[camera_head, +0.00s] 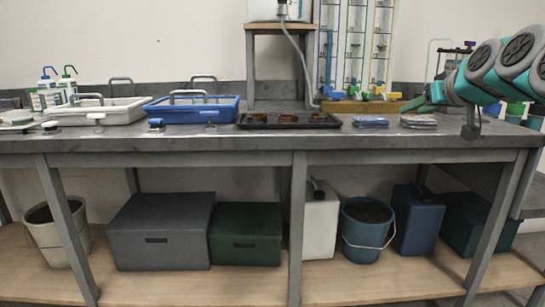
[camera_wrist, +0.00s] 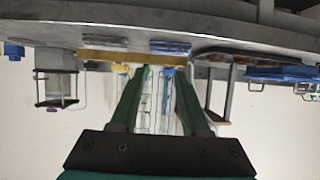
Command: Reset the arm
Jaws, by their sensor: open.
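My arm reaches in from the right edge of the head view, with teal and grey links. My gripper (camera_head: 416,103) is at its end, above the right part of the grey bench (camera_head: 230,133), near the wooden block at the foot of the rack. In the wrist view the picture is upside down. There the two green fingers of my gripper (camera_wrist: 158,78) stand apart with nothing held between them. The fingers point toward the rack of glass tubes (camera_wrist: 150,100). In the head view the fingers overlap one another.
A blue tray (camera_head: 190,117) and a white tray (camera_head: 98,117) with taps stand left. A black tray (camera_head: 288,126) with round brown items lies mid-bench. A tube rack (camera_head: 355,50) stands behind. Boxes and buckets fill the lower shelf.

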